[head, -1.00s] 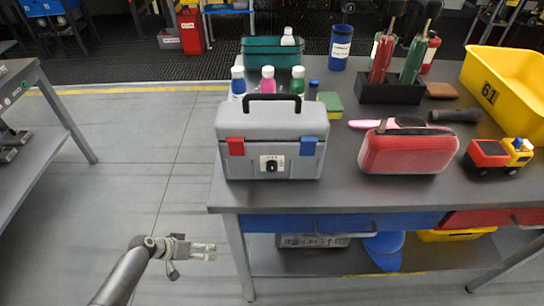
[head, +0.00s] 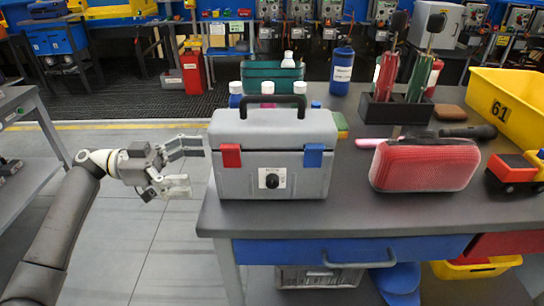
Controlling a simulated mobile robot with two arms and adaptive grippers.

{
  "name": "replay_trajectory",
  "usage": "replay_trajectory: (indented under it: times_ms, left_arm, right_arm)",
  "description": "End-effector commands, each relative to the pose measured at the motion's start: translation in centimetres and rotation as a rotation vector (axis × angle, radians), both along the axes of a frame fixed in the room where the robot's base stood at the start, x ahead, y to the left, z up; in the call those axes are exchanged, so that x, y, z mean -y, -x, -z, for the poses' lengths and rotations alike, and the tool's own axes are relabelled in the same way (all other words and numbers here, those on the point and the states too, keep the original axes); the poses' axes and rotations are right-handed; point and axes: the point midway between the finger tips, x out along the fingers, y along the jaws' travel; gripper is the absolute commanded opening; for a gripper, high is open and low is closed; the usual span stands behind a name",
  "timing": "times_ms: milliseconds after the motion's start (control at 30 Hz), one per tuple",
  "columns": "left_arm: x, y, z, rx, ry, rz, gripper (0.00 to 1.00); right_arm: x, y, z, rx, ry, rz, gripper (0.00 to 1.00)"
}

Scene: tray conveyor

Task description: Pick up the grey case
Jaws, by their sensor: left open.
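The grey case (head: 235,182) stands upright on the left front part of the dark table. It has a black carry handle (head: 273,98) on top, a red latch, a blue latch and a black knob on its front. My left gripper (head: 189,165) is left of the case, off the table's left edge. Its fingers are spread open, point right toward the case, and hold nothing. A gap shows between the fingertips and the case. My right gripper is not in the picture.
A red zip case (head: 425,166) sits to the right, with a toy truck (head: 515,172) beyond it. Several bottles stand close behind the grey case, in front of a green bin (head: 262,76). A yellow bin (head: 508,108) is at the right.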

Motion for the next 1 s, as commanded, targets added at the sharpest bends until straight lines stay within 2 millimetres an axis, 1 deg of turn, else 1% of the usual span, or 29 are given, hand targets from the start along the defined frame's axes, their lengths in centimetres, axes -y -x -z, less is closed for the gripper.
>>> replay_trajectory:
  times_ms: [33, 100, 367, 600, 700, 800, 967, 1000]
  left_arm:
    - [0.9, 0.0, -0.1, -0.001, 0.0, 0.001, 1.0]
    - [1.9, 0.0, -0.1, -0.002, 0.0, 0.0, 1.0]
    - [3.9, 0.1, -0.2, -0.003, -0.001, -0.002, 1.0]
    - [7.0, 0.3, -0.5, -0.004, -0.001, -0.001, 1.0]
    - [7.9, 0.2, -0.5, -0.005, -0.001, -0.003, 1.0]
    - [8.3, 0.2, -0.4, -0.005, -0.001, -0.005, 1.0]
    - [8.3, 0.2, -0.4, -0.005, -0.001, -0.005, 1.0]
    - [8.3, 0.2, -0.4, -0.005, -0.001, -0.005, 0.97]
  right_arm:
    - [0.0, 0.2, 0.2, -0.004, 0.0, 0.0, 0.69]
    - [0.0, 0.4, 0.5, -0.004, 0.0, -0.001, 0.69]
    - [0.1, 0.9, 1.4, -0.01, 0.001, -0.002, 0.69]
    - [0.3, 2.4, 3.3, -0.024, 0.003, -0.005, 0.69]
    - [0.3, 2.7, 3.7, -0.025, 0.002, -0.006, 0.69]
    - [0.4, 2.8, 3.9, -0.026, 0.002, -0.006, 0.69]
    - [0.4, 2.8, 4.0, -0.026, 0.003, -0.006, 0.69]
    - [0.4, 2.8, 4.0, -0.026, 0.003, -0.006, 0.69]
